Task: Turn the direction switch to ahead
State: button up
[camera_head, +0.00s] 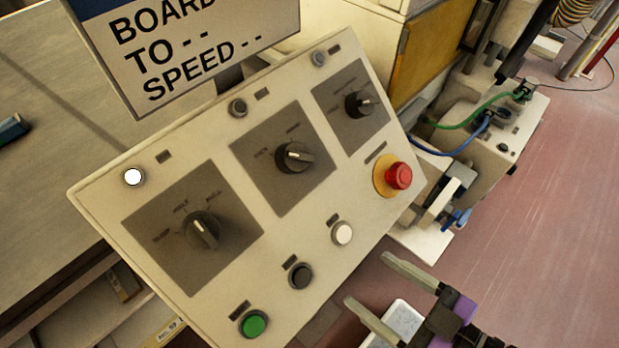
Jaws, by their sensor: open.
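A tilted cream control panel (300,225) carries three black rotary switches on dark plates. The left switch (202,231) has three small labels around it. The lettering is too small to read surely, so I cannot tell which one is the direction switch. My gripper (369,280) is at the bottom right, off the panel's lower right edge. Its two pale fingers are apart, empty and touching no switch.
A red mushroom button (398,176) is at the panel's right, nearest my gripper's side. White (342,233), dark (300,275) and green (253,323) buttons line the lower edge. A sign (190,45) stands behind the panel. Machinery with green and blue hoses (490,125) is at right; reddish floor (560,230) is clear.

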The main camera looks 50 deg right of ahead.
aim_at(290, 157)
jog(key=k+u, duration=0.2)
jog(key=u, duration=0.15)
jog(key=k+j+u, duration=0.15)
jog(key=u, duration=0.2)
jog(key=k+j+u, duration=0.15)
jog(key=u, duration=0.2)
jog(key=k, duration=0.1)
